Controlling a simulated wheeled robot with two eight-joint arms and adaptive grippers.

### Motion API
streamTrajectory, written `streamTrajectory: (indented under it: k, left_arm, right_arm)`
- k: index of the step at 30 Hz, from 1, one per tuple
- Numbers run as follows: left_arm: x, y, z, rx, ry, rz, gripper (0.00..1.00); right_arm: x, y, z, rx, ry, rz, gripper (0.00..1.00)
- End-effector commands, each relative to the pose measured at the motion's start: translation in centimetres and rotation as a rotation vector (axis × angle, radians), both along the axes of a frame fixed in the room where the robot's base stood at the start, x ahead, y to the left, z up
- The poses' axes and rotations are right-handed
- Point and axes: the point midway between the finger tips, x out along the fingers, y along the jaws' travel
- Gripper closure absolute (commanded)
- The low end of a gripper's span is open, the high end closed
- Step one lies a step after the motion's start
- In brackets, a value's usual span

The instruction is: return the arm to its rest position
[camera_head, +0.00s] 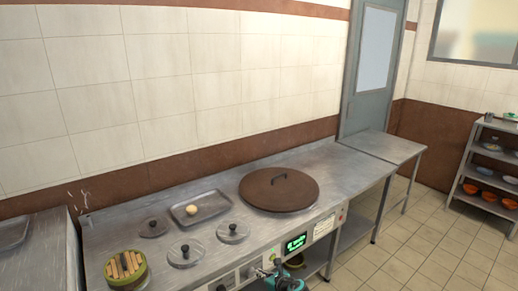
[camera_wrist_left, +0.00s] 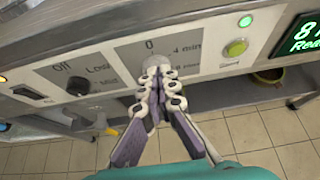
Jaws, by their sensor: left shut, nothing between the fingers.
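My left gripper (camera_head: 276,266) shows at the bottom of the head view, in front of the counter's control panel. In the left wrist view its fingers (camera_wrist_left: 160,78) are together and empty. Their tips lie over the dial marked 0 and 4 min (camera_wrist_left: 152,48) and hide part of it; I cannot tell whether they touch it. My right gripper is not in view.
The steel counter (camera_head: 330,165) carries a large brown lid (camera_head: 279,188), a tray (camera_head: 183,216) with a round pale item, small lids (camera_head: 186,253) and a round container (camera_head: 140,278) of sticks. A shelf rack (camera_head: 462,185) stands right. The tiled floor (camera_head: 400,255) between is clear.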

Motion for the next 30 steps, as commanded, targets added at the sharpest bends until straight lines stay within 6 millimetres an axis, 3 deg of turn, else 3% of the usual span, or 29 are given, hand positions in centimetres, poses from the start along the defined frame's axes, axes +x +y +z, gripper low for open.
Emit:
streamTrajectory:
  k: [7,17,20,22,26,30]
  left_arm:
    - [-2.2,-1.6,0.0,0.001,0.001,0.0,1.0]
    - [-2.3,-1.5,0.3,-0.01,-0.002,0.006,1.0]
    - [-2.3,-0.7,2.0,-0.064,-0.014,0.036,1.0]
    - [-2.3,0.4,4.1,-0.138,-0.031,0.08,1.0]
    - [-3.3,3.3,9.3,-0.338,-0.079,0.201,1.0]
    - [-5.8,6.8,14.6,-0.567,-0.139,0.356,1.0]
  right_arm:
    - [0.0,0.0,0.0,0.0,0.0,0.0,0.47]
    - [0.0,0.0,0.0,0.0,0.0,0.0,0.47]
    - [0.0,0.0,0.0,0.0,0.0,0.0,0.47]
    - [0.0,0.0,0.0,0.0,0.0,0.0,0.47]
    - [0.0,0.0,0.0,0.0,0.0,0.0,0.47]
    - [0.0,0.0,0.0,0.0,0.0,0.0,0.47]
